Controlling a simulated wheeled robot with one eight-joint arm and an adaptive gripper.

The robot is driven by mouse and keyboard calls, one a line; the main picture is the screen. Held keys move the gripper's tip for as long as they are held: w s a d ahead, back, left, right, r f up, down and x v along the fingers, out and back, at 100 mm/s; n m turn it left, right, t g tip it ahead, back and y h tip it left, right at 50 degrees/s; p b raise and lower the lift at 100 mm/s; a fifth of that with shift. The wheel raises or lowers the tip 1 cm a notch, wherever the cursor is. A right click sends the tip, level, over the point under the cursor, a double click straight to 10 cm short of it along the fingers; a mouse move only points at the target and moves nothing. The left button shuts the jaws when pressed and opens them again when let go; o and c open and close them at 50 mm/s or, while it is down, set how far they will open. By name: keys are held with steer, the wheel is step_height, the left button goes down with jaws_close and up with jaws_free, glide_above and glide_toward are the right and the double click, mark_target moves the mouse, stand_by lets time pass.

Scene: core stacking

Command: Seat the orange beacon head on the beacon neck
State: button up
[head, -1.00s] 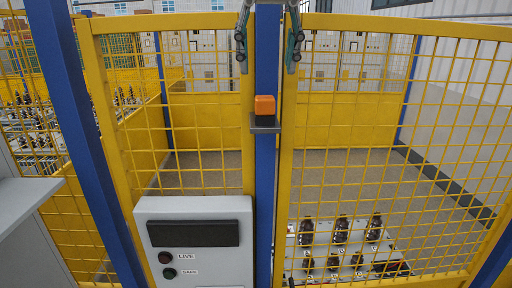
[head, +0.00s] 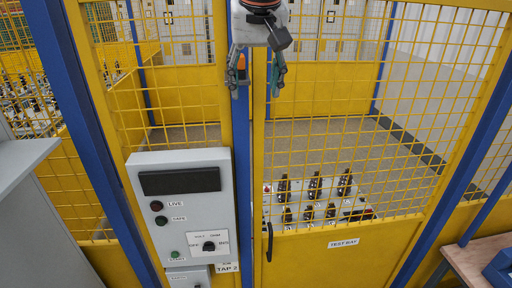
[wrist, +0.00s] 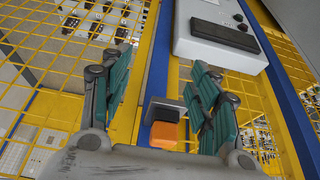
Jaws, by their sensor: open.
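The orange beacon head (wrist: 164,133) is a small block with an orange face and a darker top or side. It sits at a dark grey bracket plate (wrist: 166,103) on the blue post. In the head view only an orange sliver of it (head: 241,62) shows behind my left finger. My gripper (head: 257,88) hangs open, fingers down, in front of the post. In the wrist view the head lies between the two spread green-grey fingers (wrist: 160,100), nearer the palm, with no clear contact. I cannot make out the beacon neck.
A grey control box (head: 182,205) with a dark display is mounted on the yellow mesh fence (head: 330,150) below left of my gripper. A black gate handle (head: 269,242) is at the bottom. A wooden bench (head: 480,262) stands at lower right.

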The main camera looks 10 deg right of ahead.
steer(key=w+d+f, duration=0.1)
steer(key=d+f, duration=0.1)
steer(key=f, duration=0.7)
steer(key=w+d+f, duration=0.2)
steer(key=d+f, duration=0.1)
steer(key=f, duration=0.7)
steer(key=w+d+f, duration=0.2)
steer(key=f, duration=0.7)
steer(key=shift+d+f, duration=0.2)
steer(key=shift+d, duration=0.1)
steer(key=o, duration=0.9)
steer(key=shift+c, duration=0.2)
